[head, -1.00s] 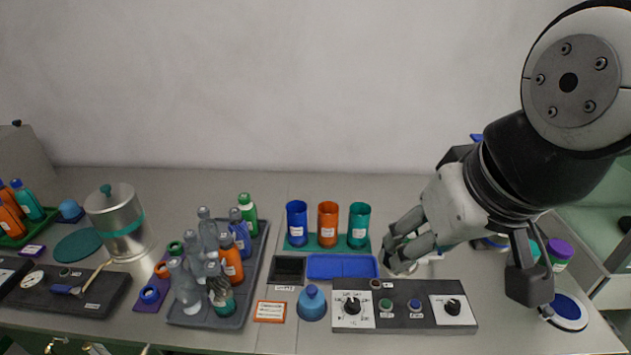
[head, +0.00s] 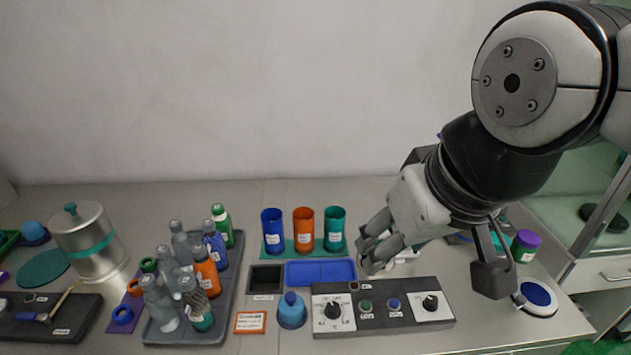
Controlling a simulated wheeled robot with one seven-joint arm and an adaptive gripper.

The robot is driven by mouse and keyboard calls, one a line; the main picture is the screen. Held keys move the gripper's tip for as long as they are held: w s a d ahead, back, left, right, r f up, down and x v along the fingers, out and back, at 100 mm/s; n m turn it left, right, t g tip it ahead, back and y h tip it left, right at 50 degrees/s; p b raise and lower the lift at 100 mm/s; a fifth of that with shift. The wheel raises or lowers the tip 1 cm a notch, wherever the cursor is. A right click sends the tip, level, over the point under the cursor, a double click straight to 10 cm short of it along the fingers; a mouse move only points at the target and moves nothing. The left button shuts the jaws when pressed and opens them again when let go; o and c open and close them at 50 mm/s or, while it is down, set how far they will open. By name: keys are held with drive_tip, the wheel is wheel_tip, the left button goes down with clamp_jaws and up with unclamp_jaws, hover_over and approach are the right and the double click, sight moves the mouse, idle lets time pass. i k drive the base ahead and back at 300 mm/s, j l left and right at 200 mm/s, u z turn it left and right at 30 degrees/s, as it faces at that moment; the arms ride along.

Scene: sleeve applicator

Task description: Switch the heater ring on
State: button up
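A dark control panel (head: 382,321) lies at the front of the bench. Its left white plate carries a black dial knob (head: 332,311) with scale marks around it. A right white plate carries another black knob (head: 430,302). A small dark red round piece (head: 354,286) sits near the panel's back edge. My gripper (head: 368,256) is behind and above this edge, apart from the controls. Its fingers overlap in view, so their opening is unclear; I see nothing held.
Blue, orange and green cups (head: 304,231) stand behind a blue tray (head: 320,273). A blue domed object (head: 292,311) is left of the panel. A grey tray (head: 232,280) holds several bottles. A purple-lidded jar (head: 525,246) stands right. Bare bench lies right of the panel.

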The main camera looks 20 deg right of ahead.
sight(430, 304)
drive_tip(key=z, duration=0.7)
drive_tip(key=l+u, duration=0.2)
drive_tip(key=l, duration=0.2)
drive_tip(key=k+u, duration=0.1)
drive_tip(key=k, duration=0.45)
drive_tip(key=i+l+u, duration=0.15)
drive_tip(key=l, duration=0.15)
drive_tip(key=i+l+u, duration=0.15)
drive_tip(key=l, duration=0.15)
drive_tip(key=i+l+u, duration=0.15)
drive_tip(key=l, duration=0.15)
drive_tip(key=k+u, duration=0.15)
drive_tip(key=u, duration=0.15)
drive_tip(key=k+u, duration=0.3)
drive_tip(key=i+l, duration=0.1)
